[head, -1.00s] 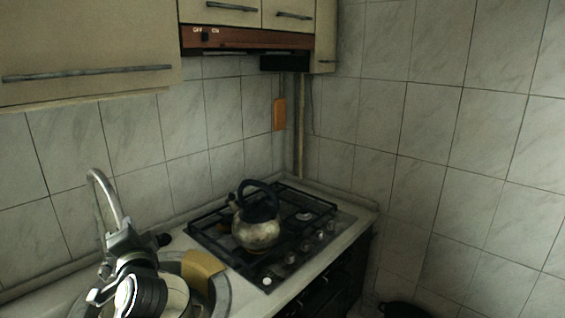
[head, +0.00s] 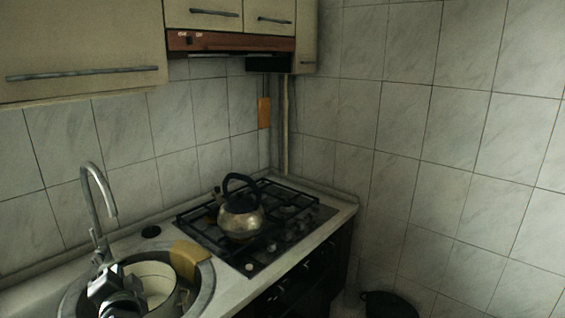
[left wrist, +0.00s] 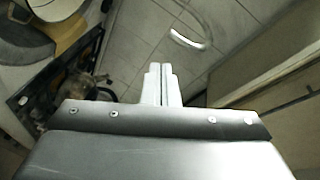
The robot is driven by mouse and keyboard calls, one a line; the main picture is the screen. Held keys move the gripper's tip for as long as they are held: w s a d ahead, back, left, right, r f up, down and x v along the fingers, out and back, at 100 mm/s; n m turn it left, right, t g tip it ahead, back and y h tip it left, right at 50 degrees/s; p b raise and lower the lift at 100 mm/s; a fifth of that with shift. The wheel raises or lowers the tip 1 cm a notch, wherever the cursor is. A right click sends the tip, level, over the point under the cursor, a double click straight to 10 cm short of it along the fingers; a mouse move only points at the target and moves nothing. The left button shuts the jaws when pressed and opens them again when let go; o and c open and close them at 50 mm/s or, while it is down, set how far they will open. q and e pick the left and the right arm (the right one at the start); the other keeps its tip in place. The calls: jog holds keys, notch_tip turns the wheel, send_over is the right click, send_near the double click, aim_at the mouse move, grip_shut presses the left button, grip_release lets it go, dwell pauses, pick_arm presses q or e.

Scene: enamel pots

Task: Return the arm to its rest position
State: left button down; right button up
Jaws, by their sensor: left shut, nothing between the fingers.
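My left gripper (head: 118,290) is at the lower left of the head view, in front of the sink and the pale pot. In the left wrist view its two fingers (left wrist: 160,72) lie together with nothing between them. A cream enamel pot (head: 155,272) sits in the round sink, partly hidden by my gripper. It also seems to show at the top left of the wrist view (left wrist: 52,8). A kettle (head: 240,218) with a black handle stands on the gas stove. My right gripper is in neither view.
A yellow-tan object (head: 187,256) lies at the right rim of the sink (head: 203,290). A curved metal tap (head: 97,190) rises behind my gripper. The stove (head: 265,245) fills the corner. A dark round vessel (head: 390,303) is low at the bottom right.

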pick_arm(q)
jog(key=s+f+n+g+h, duration=0.3)
jog(key=s+f+g, duration=0.2)
jog(key=s+f, duration=1)
jog(key=s+d+f+n+g+h, duration=0.2)
jog(key=s+f+g, duration=0.15)
jog(key=s, duration=0.65)
jog(key=s+d+f+n+g+h, duration=0.1)
jog(key=s+d+f+g+h, duration=0.2)
jog(key=s, duration=0.6)
notch_tip(320, 180, down, 27)
jog(key=s+a, duration=0.1)
jog(key=a, duration=0.1)
jog(key=s+d+f+g+b, duration=0.1)
jog(key=s+f, duration=1.4)
jog(key=f, duration=0.1)
jog(key=shift+d, duration=0.4)
jog(key=shift+g, duration=0.25)
